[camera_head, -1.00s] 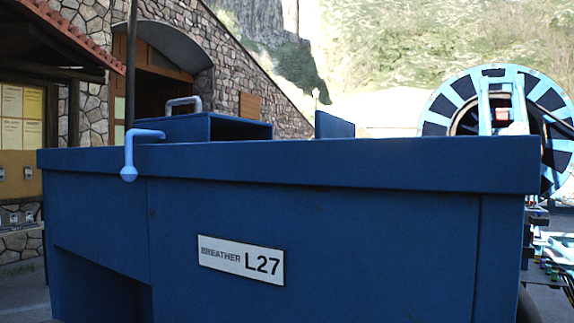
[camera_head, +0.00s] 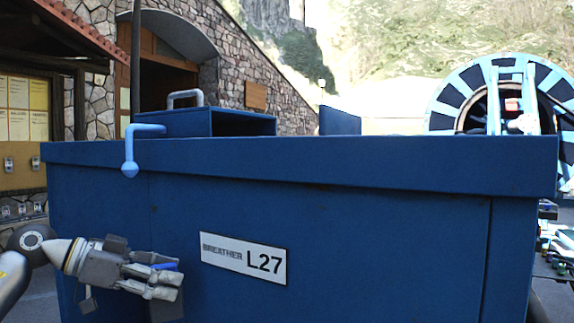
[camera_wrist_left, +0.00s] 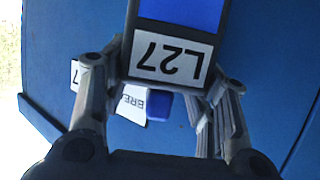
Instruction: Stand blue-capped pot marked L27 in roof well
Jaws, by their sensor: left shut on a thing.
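My left gripper (camera_head: 165,279) is in front of the lower left of a blue cabinet's front in the head view, shut on a small pot. The pot's grey lower part (camera_head: 171,307) hangs below the fingers, and a bit of blue shows between them. In the left wrist view the pot's white L27 label (camera_wrist_left: 171,58) is upside down, with a blue face beside it, between the fingers of the left gripper (camera_wrist_left: 160,103). The blue cabinet (camera_head: 380,240) bears a BREATHER L27 plate (camera_head: 243,259). No well opening can be made out on its roof. My right gripper is not in view.
The cabinet's raised rim (camera_head: 300,160) hides its roof surface. An open-fronted blue box (camera_head: 190,124) with a grey handle and a light-blue bent pipe (camera_head: 131,150) are at the top left. A cable reel (camera_head: 455,95) stands behind right. Air above the rim is free.

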